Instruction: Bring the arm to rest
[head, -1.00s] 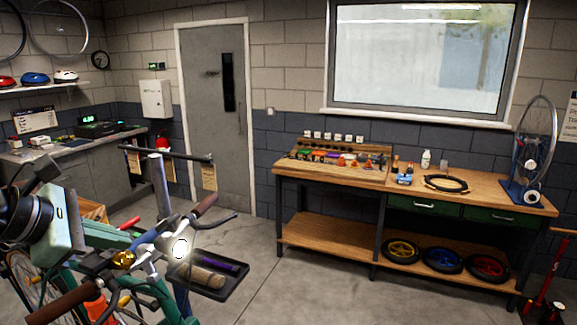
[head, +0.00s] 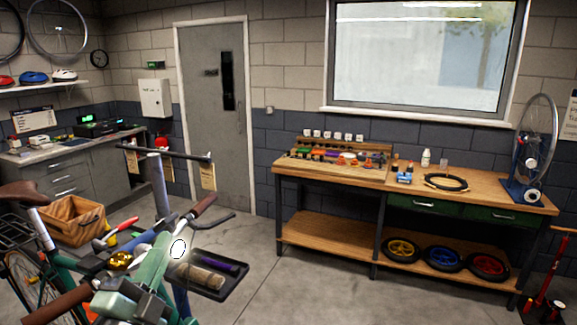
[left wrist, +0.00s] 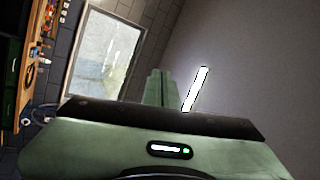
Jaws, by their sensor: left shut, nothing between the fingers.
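My left gripper (head: 161,243) is low at the left of the head view, in front of the bike's handlebar as seen from the head. Its pale green fingers are together with nothing between them. In the left wrist view the closed fingers (left wrist: 162,88) stand up past the dark edge of the green palm, against a plain wall or ceiling. The bike (head: 75,265) has a brown saddle, brown grips and a lit front lamp (head: 178,248). The gripper overlaps the handlebar in the picture; I cannot tell whether they touch. My right gripper is not in view.
A tool tray (head: 232,283) sits right of the handlebar, below the stand's bar. The workbench (head: 335,183) with small parts and wheels stands against the back wall. Floor between is clear.

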